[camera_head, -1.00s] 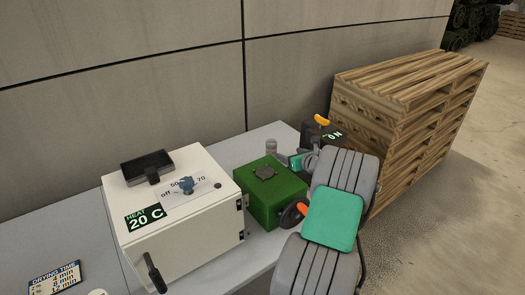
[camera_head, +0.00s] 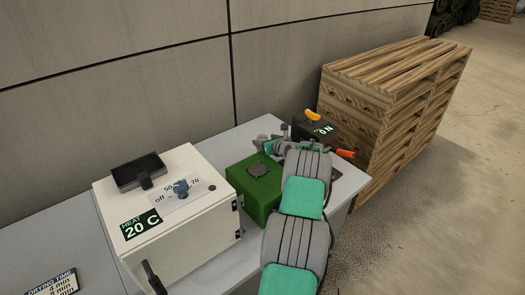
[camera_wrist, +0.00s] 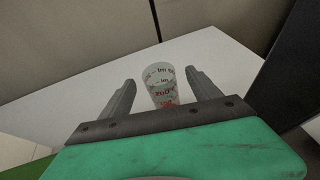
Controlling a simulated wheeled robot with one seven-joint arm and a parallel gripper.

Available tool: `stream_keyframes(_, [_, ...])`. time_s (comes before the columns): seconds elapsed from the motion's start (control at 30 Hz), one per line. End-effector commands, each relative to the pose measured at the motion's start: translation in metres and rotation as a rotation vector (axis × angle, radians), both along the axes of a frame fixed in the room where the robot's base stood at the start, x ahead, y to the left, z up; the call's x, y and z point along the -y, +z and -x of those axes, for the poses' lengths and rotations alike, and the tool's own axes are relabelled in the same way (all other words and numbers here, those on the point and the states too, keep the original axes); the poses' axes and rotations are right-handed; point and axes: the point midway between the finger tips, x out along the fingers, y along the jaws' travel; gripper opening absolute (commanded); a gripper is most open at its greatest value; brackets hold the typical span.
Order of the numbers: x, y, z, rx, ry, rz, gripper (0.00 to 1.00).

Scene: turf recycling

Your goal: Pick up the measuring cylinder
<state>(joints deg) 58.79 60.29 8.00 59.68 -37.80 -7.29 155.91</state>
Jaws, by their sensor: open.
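The measuring cylinder (camera_wrist: 160,91) is a clear, upright vessel with dark and red markings, standing on the pale table. In the wrist view it shows between the two grey fingers of my gripper (camera_wrist: 161,80). The fingers are apart, with a visible gap on each side of the cylinder. Its lower part is hidden behind the gripper's body. In the head view my gripper (camera_head: 268,143) is at the back of the table, behind the green box, and I cannot make out the cylinder clearly there.
A green box (camera_head: 252,190) and a white heater box (camera_head: 180,235) stand on the table (camera_head: 225,158) left of my arm. A black box (camera_head: 312,130) with an orange handle is to the right. Wooden pallets (camera_head: 390,110) are stacked beyond it. A wall runs behind.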

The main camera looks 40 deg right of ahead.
Motion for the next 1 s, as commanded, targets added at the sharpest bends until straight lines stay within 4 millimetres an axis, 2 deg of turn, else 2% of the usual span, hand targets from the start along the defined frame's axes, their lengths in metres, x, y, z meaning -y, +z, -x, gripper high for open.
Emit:
stream_keyframes(0.1, [0.0021, -0.0039, -0.0086, -0.001, 0.000, 0.000, 0.72])
stream_keyframes(0.33, [0.0021, -0.0050, -0.0095, -0.001, 0.000, -0.001, 0.71])
stream_keyframes(1.0, [0.0020, -0.0044, -0.0095, -0.001, 0.001, -0.001, 0.16])
